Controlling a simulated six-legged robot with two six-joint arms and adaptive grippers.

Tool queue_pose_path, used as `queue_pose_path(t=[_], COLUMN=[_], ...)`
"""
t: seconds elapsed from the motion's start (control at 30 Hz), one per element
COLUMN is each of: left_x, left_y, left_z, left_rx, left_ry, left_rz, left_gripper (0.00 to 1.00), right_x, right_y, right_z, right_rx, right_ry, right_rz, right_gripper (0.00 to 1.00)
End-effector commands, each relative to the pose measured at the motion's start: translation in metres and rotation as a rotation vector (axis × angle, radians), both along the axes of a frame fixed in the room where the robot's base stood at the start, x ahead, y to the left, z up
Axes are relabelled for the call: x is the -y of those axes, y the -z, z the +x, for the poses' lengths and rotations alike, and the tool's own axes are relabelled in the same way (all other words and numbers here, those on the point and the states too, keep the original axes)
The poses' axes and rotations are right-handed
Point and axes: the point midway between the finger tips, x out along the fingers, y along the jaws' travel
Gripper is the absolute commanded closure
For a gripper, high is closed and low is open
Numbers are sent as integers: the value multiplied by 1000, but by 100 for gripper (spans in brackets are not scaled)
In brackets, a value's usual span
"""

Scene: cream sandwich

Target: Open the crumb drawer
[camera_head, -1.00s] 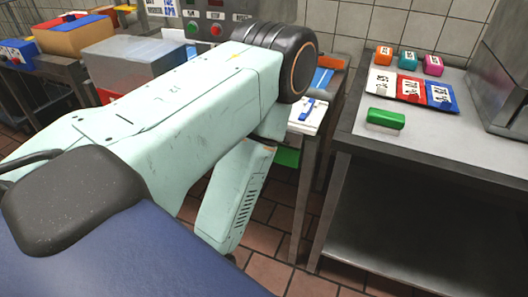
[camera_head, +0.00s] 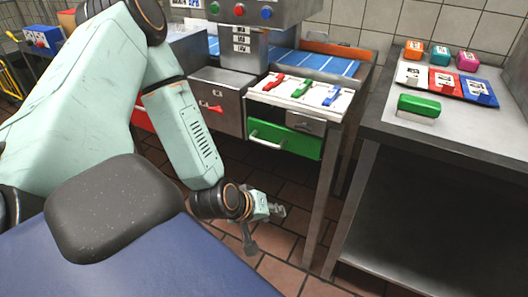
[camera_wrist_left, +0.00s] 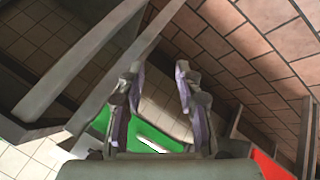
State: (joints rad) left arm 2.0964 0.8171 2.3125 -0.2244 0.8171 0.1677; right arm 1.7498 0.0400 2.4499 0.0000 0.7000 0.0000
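A green drawer front (camera_head: 290,141) with a pale bar handle (camera_head: 266,141) is under the worktop in the head view; I cannot read a label naming it the crumb drawer. It looks shut. My left gripper (camera_head: 265,224) is below and in front of it, apart from it. In the left wrist view, my left gripper (camera_wrist_left: 157,75) has its two fingers spread with nothing between them. The green front (camera_wrist_left: 102,119) and the handle (camera_wrist_left: 160,141) show beyond the fingers there. My right gripper is not in view.
A red drawer (camera_head: 143,118) is left of the green one, partly behind my left arm. A grey box with a red lever (camera_head: 212,108) stands beside the white panel with red, green and blue clips (camera_head: 298,95).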

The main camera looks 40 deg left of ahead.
Motion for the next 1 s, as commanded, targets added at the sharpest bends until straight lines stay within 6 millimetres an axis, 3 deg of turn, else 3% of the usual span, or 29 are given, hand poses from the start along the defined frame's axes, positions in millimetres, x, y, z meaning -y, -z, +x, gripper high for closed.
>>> queue_pose_path(t=[0.1, 0.2, 0.5, 0.7, 1.0], left_x=[-34, -60, -130, -139, -142], left_y=[-6, -16, -47, -68, -65], left_z=[32, 49, 72, 80, 90], left_rx=[154, 272, 584, 687, 695], left_ry=[-174, -300, -592, -638, -665], left_rz=[-93, -169, -388, -497, -542], left_gripper=[66, 66, 66, 66, 66], right_x=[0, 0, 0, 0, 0], right_y=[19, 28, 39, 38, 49], right_z=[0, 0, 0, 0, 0], right_rx=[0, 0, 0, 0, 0], right_ry=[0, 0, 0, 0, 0], right_rz=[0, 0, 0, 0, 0], right_gripper=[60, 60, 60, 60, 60])
